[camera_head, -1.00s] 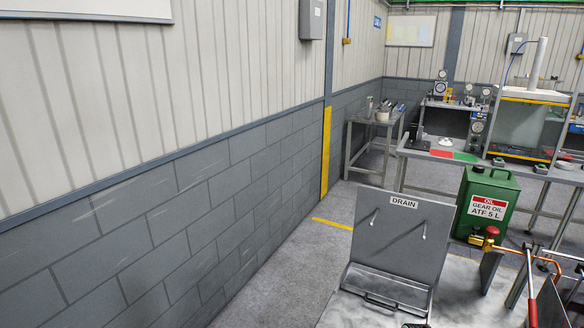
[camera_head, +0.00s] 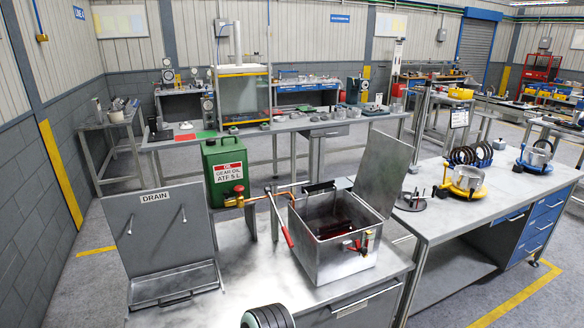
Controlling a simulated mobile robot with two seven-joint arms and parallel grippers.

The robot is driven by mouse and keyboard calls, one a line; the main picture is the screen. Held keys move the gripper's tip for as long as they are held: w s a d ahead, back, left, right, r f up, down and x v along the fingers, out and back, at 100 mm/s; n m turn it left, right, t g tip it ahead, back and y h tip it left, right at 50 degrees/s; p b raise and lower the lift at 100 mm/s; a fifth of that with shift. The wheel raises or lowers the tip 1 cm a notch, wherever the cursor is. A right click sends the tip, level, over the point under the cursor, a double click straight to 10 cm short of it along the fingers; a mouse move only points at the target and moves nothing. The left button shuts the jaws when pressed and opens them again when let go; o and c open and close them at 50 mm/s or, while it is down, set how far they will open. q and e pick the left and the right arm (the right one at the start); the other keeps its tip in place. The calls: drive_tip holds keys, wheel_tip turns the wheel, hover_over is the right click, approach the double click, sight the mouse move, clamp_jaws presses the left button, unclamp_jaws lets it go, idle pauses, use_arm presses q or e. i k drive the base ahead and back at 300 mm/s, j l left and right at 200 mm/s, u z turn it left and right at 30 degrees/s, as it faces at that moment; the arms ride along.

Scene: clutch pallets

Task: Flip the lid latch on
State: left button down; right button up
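An open metal box (camera_head: 330,268) stands on the near bench, with dark red contents inside. Its grey lid (camera_head: 383,165) is raised and leans back at the right rear. A red fitting (camera_head: 362,243) sits on the front right of the box; I cannot tell if it is the latch. A red-handled lever (camera_head: 281,222) slants along the box's left side. Neither of my grippers can be made out in view.
A green oil can (camera_head: 224,165) stands behind the bench by a brass valve (camera_head: 238,198). A grey DRAIN panel (camera_head: 158,228) stands at left. A dark ribbed round thing (camera_head: 268,317) is cut off at the bottom edge. Another bench (camera_head: 440,214) is at right.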

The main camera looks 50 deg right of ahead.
sight(363, 251)
drive_tip(key=k+l, duration=0.1)
drive_tip(key=l, duration=0.6)
drive_tip(key=k+l, duration=0.1)
drive_tip(key=l, duration=0.6)
drive_tip(key=k+l, duration=0.15)
drive_tip(key=l, duration=0.55)
drive_tip(key=k+l, duration=0.1)
drive_tip(key=l, duration=0.6)
drive_tip(key=k+l, duration=0.1)
drive_tip(key=l, duration=0.6)
drive_tip(key=k+l, duration=0.1)
drive_tip(key=l, duration=0.6)
drive_tip(key=k+l, duration=0.1)
drive_tip(key=l, duration=0.6)
drive_tip(key=k+l, duration=0.1)
drive_tip(key=l, duration=0.6)
drive_tip(key=k+u, duration=0.2)
drive_tip(key=k, duration=0.55)
drive_tip(key=i, duration=0.9)
